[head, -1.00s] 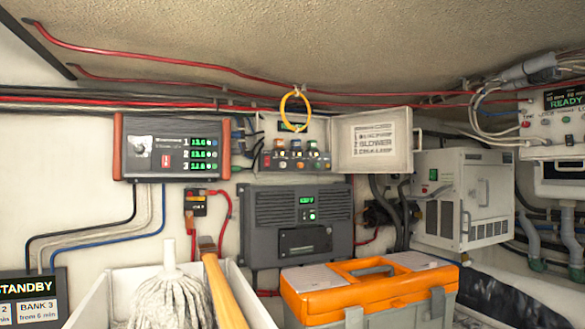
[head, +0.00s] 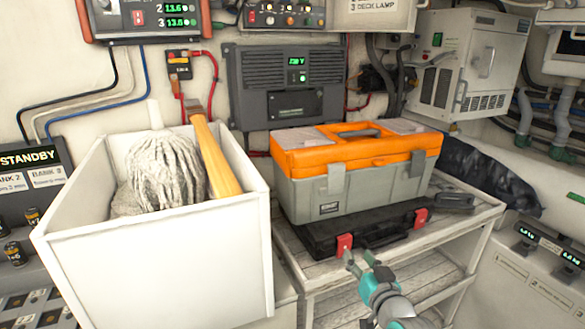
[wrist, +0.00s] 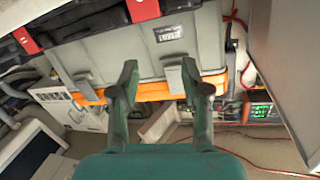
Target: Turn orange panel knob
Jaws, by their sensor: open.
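A dark panel with orange-red end pieces (head: 150,18) hangs on the wall at the top left of the head view, cut off by the frame's top edge. Its dial area is largely out of frame, and I cannot make out a clearly orange knob. My gripper (head: 359,260) is low at the front, below and right of the panel and well apart from it. In the wrist view, the two green fingers of my gripper (wrist: 160,85) stand apart with nothing held between them. They point toward the grey side of the toolbox (wrist: 160,58), which looks upside down there.
An orange-lidded grey toolbox (head: 352,185) sits on a black case (head: 375,232) on a slatted shelf (head: 335,268). A white bin (head: 165,265) with a mop and wooden handle stands left. A grey inverter (head: 290,85) hangs behind. Free air lies above the toolbox.

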